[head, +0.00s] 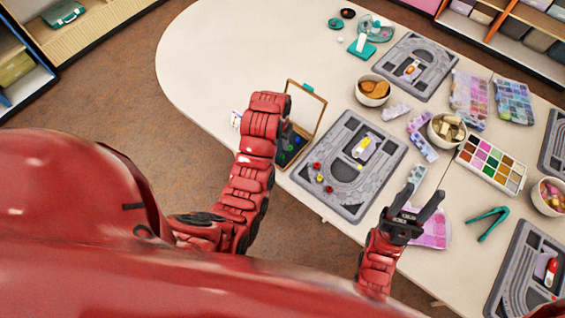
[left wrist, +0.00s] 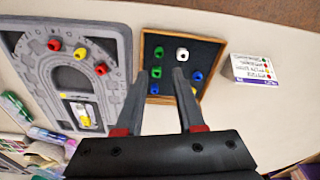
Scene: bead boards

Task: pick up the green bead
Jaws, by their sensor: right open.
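Green beads lie in a dark tray with a wooden rim (left wrist: 222,42); one green bead (left wrist: 156,72) shows between my left gripper's fingertips in the left wrist view. In the head view my left arm hides part of the tray (head: 318,112). My right gripper (head: 416,204) is open and empty, above the table near a pink tray.
The tray also holds a white bead (left wrist: 182,54), blue bead (left wrist: 155,89) and yellow bead. A grey bead board (head: 348,206) with red and yellow beads stands beside it. Bowls (head: 372,99) and bead boxes fill the table's right.

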